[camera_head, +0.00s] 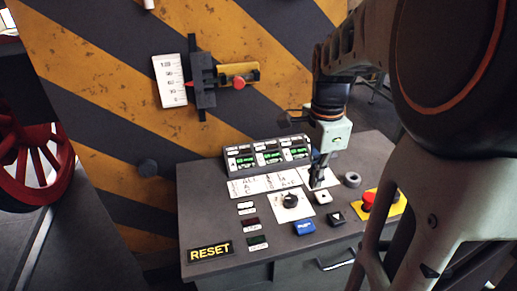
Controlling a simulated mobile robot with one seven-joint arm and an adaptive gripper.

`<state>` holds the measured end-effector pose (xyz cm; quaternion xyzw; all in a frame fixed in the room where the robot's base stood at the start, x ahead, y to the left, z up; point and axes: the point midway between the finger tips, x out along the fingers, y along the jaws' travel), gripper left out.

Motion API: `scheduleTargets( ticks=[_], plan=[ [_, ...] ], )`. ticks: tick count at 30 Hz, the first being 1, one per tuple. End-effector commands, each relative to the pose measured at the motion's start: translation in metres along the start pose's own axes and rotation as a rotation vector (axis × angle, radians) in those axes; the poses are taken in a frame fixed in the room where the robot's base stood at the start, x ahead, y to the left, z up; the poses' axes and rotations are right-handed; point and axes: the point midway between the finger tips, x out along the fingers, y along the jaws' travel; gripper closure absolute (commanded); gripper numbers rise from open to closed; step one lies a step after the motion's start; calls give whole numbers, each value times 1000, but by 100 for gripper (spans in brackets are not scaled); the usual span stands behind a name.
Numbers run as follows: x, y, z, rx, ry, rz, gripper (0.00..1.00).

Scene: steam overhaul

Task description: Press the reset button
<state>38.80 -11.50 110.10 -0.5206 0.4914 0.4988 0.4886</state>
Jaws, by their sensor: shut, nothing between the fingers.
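A black plate with yellow RESET lettering (209,252) lies at the front left corner of the grey console top. A blue button with small white lettering (304,227) sits to its right, near the front edge. A white button (323,197) and a black button with a white triangle (336,218) are farther right. I cannot tell from the lettering which button is the reset one. My gripper (317,182) points down, shut and empty, just behind the white button. Whether its tips touch the panel is unclear.
A black knob on a white plate (290,201) and a red mushroom button (368,200) on a yellow base share the console. A display unit with green screens (268,156) stands at its back. A red wheel (30,160) is at left.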

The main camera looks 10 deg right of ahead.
Motion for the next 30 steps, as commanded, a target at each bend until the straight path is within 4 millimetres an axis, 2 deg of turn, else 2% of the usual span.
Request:
scheduleTargets(
  ticks=[4,13,17,23,30],
  plan=[
    [3,6,6,6,-24,20,100],
    [4,6,7,5,-25,20,100],
    [10,6,7,5,-25,21,100],
    [43,8,8,6,-27,25,100],
    [95,9,9,5,-27,26,100]
  ],
)
